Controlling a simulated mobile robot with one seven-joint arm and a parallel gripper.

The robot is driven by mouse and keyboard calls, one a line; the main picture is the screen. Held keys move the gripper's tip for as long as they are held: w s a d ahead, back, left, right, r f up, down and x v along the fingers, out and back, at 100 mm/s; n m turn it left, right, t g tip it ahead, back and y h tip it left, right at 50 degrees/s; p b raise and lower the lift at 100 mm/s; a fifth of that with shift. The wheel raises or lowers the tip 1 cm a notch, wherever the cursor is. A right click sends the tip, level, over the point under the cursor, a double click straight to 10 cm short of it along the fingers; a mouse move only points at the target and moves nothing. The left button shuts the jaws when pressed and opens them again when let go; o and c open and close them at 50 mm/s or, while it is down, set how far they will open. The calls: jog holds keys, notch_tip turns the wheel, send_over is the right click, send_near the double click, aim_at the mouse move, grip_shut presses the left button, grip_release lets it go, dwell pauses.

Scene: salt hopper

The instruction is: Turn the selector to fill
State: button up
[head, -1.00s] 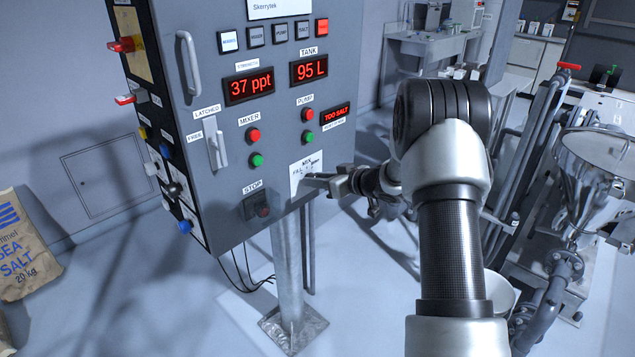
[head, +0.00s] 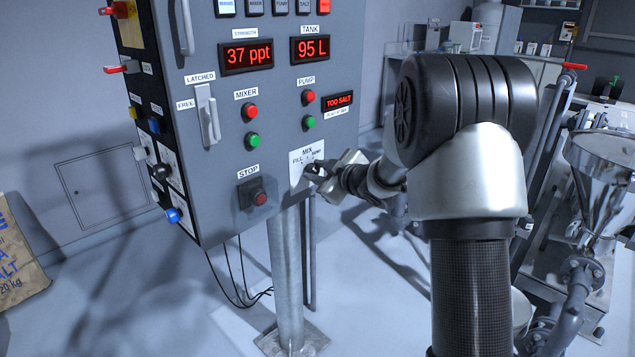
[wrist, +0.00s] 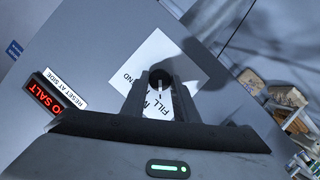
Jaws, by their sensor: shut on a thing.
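The selector is a small dark round knob (wrist: 160,78) with a white line on it. It sits on a white plate (head: 296,176) low on the grey control panel, with FILL at left, MIX on top and the third label partly covered. The plate also shows in the wrist view (wrist: 165,47), turned and partly hidden. My gripper (head: 316,171) reaches it from the right and is shut on the knob, with a finger on each side in the wrist view (wrist: 160,92). I cannot tell exactly which label the white line points to.
A red STOP button (head: 257,195) sits just left of the plate. Mixer and pump buttons (head: 309,110) are above it. A steel hopper (head: 605,160) stands at right.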

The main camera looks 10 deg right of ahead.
dwell(0.4)
jog(key=o, duration=1.1)
jog(key=shift+c, duration=0.2)
jog(key=shift+s, duration=0.1)
jog(key=p+v, duration=0.3)
jog(key=v, duration=1.4)
jog(key=shift+s, duration=0.2)
jog(key=shift+r, duration=0.1)
